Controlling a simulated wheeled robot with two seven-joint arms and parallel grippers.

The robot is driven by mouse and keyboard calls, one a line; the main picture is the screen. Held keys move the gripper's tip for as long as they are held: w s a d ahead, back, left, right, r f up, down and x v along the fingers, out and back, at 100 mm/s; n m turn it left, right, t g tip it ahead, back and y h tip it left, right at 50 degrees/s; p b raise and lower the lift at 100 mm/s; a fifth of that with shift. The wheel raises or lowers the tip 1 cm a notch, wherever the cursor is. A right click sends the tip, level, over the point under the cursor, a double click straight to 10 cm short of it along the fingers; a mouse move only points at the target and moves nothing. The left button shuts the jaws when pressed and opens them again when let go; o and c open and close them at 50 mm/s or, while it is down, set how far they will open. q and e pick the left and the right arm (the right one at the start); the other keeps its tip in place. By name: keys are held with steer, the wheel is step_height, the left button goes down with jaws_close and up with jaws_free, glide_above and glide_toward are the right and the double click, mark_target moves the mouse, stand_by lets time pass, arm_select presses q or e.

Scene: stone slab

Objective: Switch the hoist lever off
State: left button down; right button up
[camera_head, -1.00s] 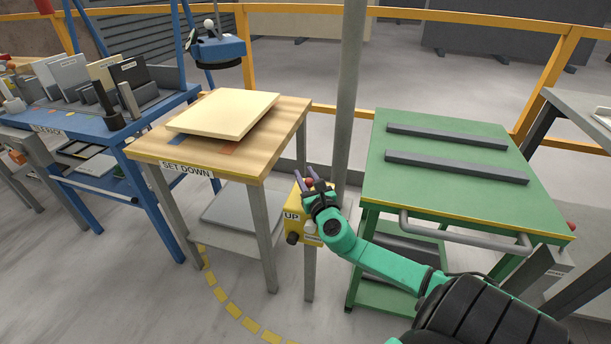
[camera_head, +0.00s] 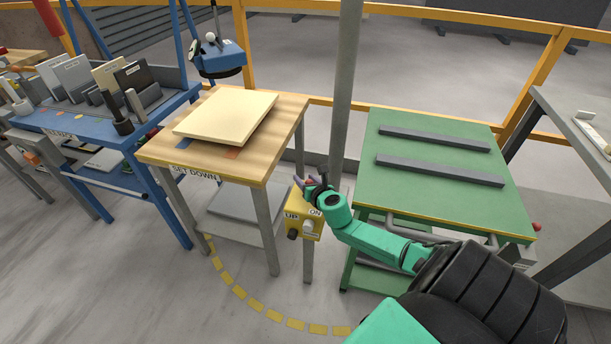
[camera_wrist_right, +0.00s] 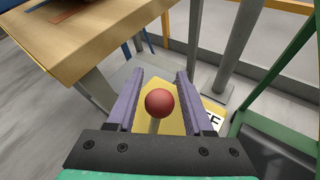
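The yellow control box (camera_head: 297,218) stands on a post between the two tables, with UP and ON labels, a black knob and a pale knob on its front. The hoist lever's red ball knob (camera_wrist_right: 159,102) sits on a pale stem between the two purple fingers of my right gripper (camera_wrist_right: 158,88). The fingers are apart, with gaps visible on both sides of the ball. In the head view, my right gripper (camera_head: 308,183) is at the top of the box and largely hides the lever. My left gripper is not in view.
A wooden set-down table (camera_head: 195,152) carrying a pale slab (camera_head: 226,116) is on the left. A green table (camera_head: 440,196) with two dark bars is on the right. A grey pole (camera_head: 343,90) rises behind the box. The blue hoist head (camera_head: 219,60) hangs at upper left.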

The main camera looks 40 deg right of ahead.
stand_by(0.3)
steer(key=shift+s+r, duration=0.1)
steer(key=shift+s, duration=0.2)
steer(key=p+v, duration=0.2)
steer(key=v, duration=1.2)
steer(key=shift+p, duration=0.3)
